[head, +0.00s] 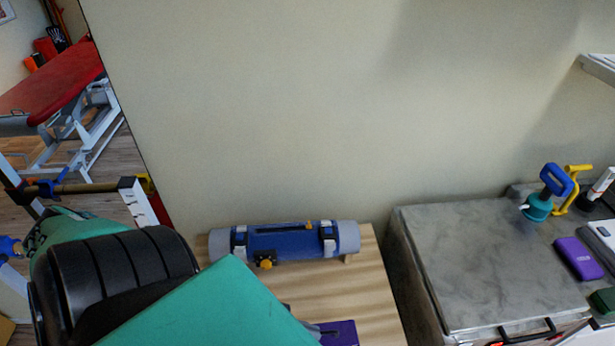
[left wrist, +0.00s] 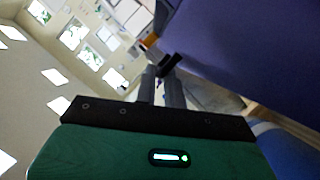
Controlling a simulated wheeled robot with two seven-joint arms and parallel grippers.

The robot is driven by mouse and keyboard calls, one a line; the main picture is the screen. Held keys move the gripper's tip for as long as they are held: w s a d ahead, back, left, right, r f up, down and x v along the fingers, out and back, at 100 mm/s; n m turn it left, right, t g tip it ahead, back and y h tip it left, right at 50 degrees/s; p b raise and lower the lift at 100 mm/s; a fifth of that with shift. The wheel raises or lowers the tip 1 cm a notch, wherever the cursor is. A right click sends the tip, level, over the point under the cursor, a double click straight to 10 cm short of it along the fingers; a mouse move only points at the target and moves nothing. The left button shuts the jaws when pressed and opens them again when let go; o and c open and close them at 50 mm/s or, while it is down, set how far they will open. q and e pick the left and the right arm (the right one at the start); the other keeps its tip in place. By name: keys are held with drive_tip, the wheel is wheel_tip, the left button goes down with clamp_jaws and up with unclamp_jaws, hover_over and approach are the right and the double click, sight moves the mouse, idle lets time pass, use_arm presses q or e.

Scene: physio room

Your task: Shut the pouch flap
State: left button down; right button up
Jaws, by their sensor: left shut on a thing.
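The purple pouch (head: 340,333) shows only in part at the bottom of the head view, on the wooden table. My left arm's teal and black body hides the rest. In the left wrist view a large purple panel of the pouch (left wrist: 245,50) fills the upper right, close to the camera. My left gripper (left wrist: 167,72) has its two grey fingers near together, shut on a dark tab (left wrist: 172,65) at the edge of the purple panel, which looks like the flap. In the head view its fingertips (head: 318,329) are mostly hidden beside the pouch. My right gripper is not in view.
A blue and grey roll (head: 285,241) with straps lies at the back of the wooden table (head: 365,290), close behind my left arm. A grey-topped cabinet (head: 480,260) stands to the right, with a purple box (head: 578,258) and a blue-handled teal item (head: 540,205) beyond.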

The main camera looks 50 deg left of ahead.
use_arm(q)
drive_tip(key=shift+f, duration=0.15)
idle(0.4)
drive_tip(key=c, duration=1.5)
unclamp_jaws()
drive_tip(key=shift+s, duration=0.1)
drive_tip(key=shift+s+a+r, duration=0.2)
drive_tip(key=shift+s+a, duration=0.2)
drive_tip(key=shift+a, duration=0.05)
drive_tip(key=v, duration=1)
drive_tip(key=shift+s+r, duration=0.1)
drive_tip(key=shift+r, duration=0.05)
drive_tip(key=shift+p+v, duration=0.3)
drive_tip(key=shift+v, duration=0.75)
